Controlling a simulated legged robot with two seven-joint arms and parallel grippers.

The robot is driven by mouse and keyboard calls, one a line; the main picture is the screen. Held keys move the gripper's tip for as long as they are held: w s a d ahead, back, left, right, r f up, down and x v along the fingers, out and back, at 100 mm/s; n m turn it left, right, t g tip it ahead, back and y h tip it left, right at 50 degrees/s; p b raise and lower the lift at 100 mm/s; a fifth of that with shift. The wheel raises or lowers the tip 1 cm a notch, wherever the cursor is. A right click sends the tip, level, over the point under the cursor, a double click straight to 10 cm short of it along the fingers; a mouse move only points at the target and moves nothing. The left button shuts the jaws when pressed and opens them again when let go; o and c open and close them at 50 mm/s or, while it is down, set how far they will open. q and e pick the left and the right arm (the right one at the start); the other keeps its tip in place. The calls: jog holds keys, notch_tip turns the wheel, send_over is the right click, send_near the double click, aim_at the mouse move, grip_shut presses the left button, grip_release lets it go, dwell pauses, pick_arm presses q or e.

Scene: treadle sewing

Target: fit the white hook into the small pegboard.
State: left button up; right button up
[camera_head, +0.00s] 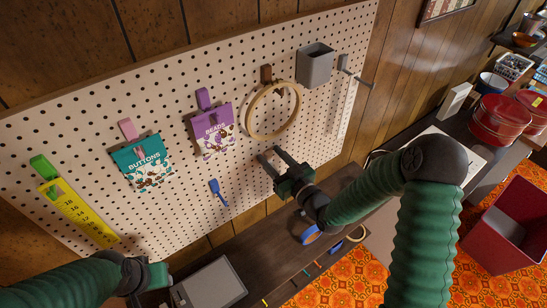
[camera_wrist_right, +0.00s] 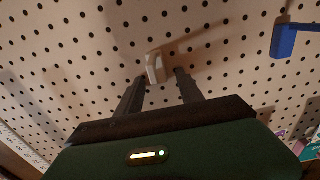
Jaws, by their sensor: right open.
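The perforated pegboard (camera_head: 240,95) leans along the wall and fills most of the right wrist view (camera_wrist_right: 90,60). The white hook (camera_wrist_right: 155,68) shows in the right wrist view against the board, between and just beyond my right fingertips. Whether its pegs are in the holes cannot be seen. I cannot make it out in the head view. My right gripper (camera_head: 269,153) is open close to the board, below the wooden hoop; its fingers (camera_wrist_right: 160,76) stand on both sides of the hook without visibly gripping it. My left gripper (camera_head: 157,275) is at the lower left, its fingers not clear.
A blue hook (camera_head: 218,192) sits left of my right gripper. The BUTTONS packet (camera_head: 140,165), BEADS packet (camera_head: 212,132), yellow ruler (camera_head: 80,213), wooden hoop (camera_head: 252,120) and grey bin (camera_head: 314,66) hang on the board. A dark shelf (camera_head: 265,245) runs below it.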

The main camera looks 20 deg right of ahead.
jog(key=p+v, duration=0.6)
jog(key=v, duration=1.1)
jog(key=shift+w, duration=0.15)
jog(key=shift+f, duration=0.15)
